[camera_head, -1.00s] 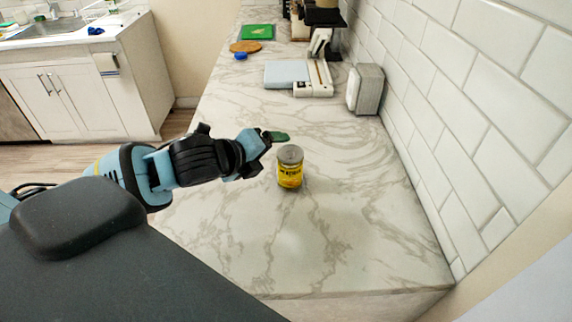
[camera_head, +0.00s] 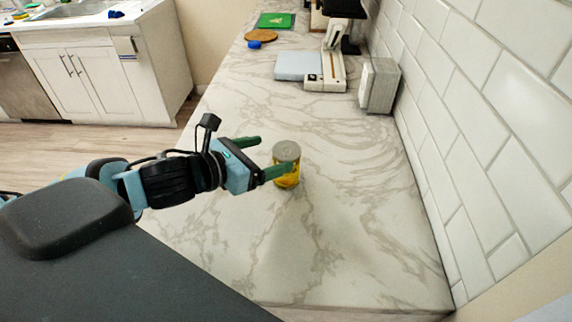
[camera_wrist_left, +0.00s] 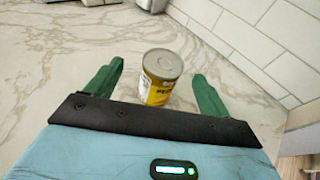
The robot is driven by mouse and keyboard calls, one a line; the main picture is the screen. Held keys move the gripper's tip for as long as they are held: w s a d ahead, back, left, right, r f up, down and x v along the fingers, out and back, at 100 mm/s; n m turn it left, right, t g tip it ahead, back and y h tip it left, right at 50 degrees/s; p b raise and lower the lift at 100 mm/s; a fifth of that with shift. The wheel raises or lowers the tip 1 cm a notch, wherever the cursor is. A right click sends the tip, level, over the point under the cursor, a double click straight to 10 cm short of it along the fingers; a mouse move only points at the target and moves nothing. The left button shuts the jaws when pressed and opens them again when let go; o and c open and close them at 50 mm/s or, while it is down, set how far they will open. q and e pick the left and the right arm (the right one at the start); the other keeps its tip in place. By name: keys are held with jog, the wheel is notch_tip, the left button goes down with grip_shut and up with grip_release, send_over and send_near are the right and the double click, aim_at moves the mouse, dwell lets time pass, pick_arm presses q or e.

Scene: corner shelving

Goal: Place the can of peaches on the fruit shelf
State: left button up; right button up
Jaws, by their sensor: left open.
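The can of peaches (camera_head: 287,160) stands upright on the marble counter, with a grey lid and a yellow label. My left gripper (camera_head: 262,157) is open, its green fingers pointing at the can from the left, one finger partly in front of the can's lower side. In the left wrist view the can (camera_wrist_left: 159,78) stands between the two spread fingers of the left gripper (camera_wrist_left: 155,85), with a gap on both sides. The fruit shelf does not show in these frames. My right gripper is not in view.
The marble counter (camera_head: 340,240) is clear in front and to the right of the can. A white tiled wall (camera_head: 500,130) runs along its right side. A grey-white box (camera_head: 378,86), a scale-like device (camera_head: 324,72), a round board (camera_head: 261,35) and a green board (camera_head: 275,20) sit farther back.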

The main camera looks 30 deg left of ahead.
aim_at(293, 146)
pick_arm(q)
jog(key=shift+x, duration=1.15)
jog(key=shift+d, duration=0.1)
jog(key=shift+x, duration=2.55)
jog(key=shift+s+d, duration=0.1)
jog(key=shift+d, duration=0.1)
jog(key=shift+c, duration=0.3)
